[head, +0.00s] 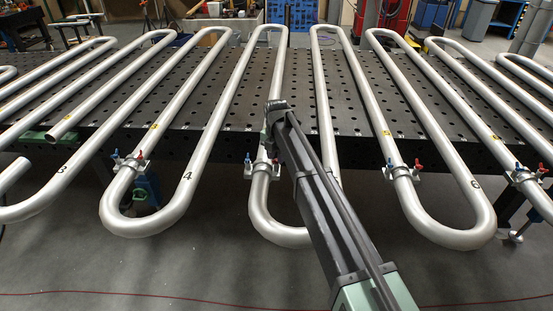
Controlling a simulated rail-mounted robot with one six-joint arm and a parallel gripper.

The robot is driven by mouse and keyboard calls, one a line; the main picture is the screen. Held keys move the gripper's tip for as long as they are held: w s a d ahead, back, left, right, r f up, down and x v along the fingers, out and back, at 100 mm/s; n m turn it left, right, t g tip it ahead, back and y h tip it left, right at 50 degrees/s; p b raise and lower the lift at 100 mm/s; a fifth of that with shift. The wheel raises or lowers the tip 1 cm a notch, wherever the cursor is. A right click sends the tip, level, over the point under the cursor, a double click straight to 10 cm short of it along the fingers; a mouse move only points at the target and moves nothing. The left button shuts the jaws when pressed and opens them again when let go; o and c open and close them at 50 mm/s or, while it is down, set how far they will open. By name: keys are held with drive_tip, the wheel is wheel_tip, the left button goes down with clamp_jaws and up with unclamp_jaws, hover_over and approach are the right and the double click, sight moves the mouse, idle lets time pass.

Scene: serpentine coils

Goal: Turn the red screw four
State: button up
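Clamps with one blue and one red screw each sit on the silver serpentine pipe. The red screw nearest the black "4" mark (187,176) is on the clamp to its left, a small red screw (139,154) beside a blue one (116,156). Another red screw (275,161) is on the clamp to the right of the mark, just below my arm's end. I cannot tell which clamp bears the number four. My gripper (268,132) is at the dark arm's far end, over the pipe above this second clamp. Its fingers are too small and dark to tell.
More red screws are on clamps at the right (418,164) and far right (541,168). The pipe loops lie across a black perforated table (345,110) and overhang its front edge. The grey floor (190,260) in front is clear except for a thin red cable (100,293).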

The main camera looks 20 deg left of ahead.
clamp_jaws()
